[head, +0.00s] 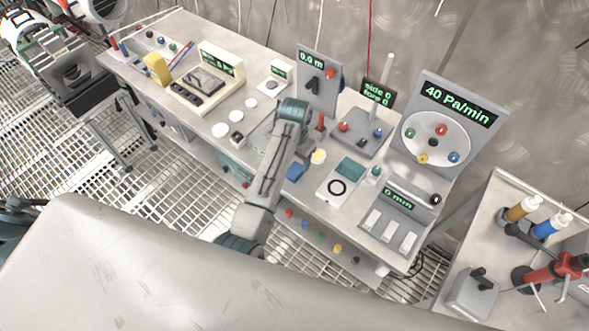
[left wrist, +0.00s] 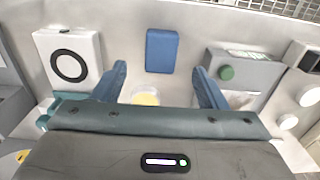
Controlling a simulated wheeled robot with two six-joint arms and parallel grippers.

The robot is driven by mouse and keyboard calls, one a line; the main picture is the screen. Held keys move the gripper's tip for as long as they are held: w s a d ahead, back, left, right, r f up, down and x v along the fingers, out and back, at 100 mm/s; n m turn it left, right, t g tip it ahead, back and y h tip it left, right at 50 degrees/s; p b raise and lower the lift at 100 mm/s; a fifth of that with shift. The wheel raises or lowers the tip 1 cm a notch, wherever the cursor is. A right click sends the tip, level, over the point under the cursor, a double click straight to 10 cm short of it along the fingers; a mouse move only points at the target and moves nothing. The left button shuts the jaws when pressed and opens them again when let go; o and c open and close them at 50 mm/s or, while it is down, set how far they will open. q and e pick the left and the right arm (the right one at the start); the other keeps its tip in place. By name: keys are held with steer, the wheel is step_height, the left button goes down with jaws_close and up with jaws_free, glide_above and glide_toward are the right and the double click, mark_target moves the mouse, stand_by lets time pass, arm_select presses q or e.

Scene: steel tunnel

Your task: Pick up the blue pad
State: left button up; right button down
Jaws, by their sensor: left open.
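The blue pad (left wrist: 162,50) lies flat on the grey bench top near its front edge in the left wrist view. In the head view it shows as a small blue patch (head: 295,173) just right of my left forearm. My left gripper (left wrist: 160,85) is open and empty, with its two blue fingers apart. The pad lies beyond the fingertips, roughly in line with the gap between them, and I see no contact. In the head view the fingers are hidden behind my arm and wrist.
A white box with a black ring (left wrist: 68,62) stands left of the pad in the wrist view; a grey box with a green button (left wrist: 232,72) stands right. A yellow-topped round item (left wrist: 145,97) shows between the fingers. Upright display panels (head: 318,78) stand behind.

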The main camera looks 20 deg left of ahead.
mark_target(295, 170)
arm_select(q)
steer(key=shift+f, duration=0.35)
steer(key=shift+f+p, duration=0.5)
steer(key=shift+f, duration=0.1)
step_height(295, 170, down, 3)
steer(key=shift+w+f+p, duration=0.1)
steer(key=shift+w+p, duration=0.05)
steer(key=shift+p, duration=0.55)
steer(key=shift+f, duration=0.55)
steer(key=c, duration=1.1)
steer(key=shift+o, duration=0.2)
